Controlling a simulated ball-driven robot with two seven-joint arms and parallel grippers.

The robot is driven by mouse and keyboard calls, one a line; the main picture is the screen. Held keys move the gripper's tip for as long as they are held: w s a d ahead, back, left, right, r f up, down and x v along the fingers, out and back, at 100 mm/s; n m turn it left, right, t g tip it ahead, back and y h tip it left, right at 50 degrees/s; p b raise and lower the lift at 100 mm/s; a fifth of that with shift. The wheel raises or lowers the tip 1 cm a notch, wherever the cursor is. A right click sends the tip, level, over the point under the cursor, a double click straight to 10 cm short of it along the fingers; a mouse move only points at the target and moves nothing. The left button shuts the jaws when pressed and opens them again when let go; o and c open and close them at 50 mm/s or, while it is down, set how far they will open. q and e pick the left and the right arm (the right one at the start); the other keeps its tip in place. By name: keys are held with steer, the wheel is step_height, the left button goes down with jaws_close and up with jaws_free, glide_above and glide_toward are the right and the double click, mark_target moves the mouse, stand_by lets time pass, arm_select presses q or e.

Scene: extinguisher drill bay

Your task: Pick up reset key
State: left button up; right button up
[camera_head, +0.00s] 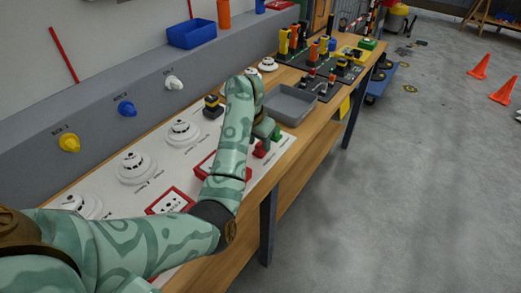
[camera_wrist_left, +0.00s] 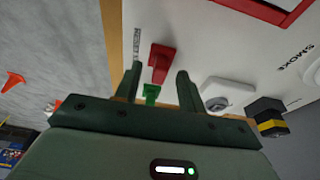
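A small red piece (camera_head: 261,149) and a small green piece (camera_head: 277,134) sit near the front edge of the white panel, by my left gripper (camera_head: 267,131). In the left wrist view the red piece (camera_wrist_left: 161,62) lies just past the fingertips and the green piece (camera_wrist_left: 151,94) shows between the fingers. I cannot tell for sure which of these is the reset key; the printed label beside them is too small to read. My left gripper (camera_wrist_left: 158,72) is open, its fingers apart on either side. My right gripper is not in view.
The white panel on the wooden bench carries several round white detectors (camera_head: 183,132) and red-framed boxes (camera_head: 170,200). A grey tray (camera_head: 290,103) stands just beyond the gripper. A black-and-yellow block (camera_head: 213,106) stands left of the forearm. Open floor lies to the right.

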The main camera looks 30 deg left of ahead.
arm_select(q)
steer(key=shift+w+f, duration=0.2)
steer(key=shift+f, duration=0.45)
steer(key=shift+r, duration=0.1)
steer(key=shift+c, duration=0.3)
jaws_close()
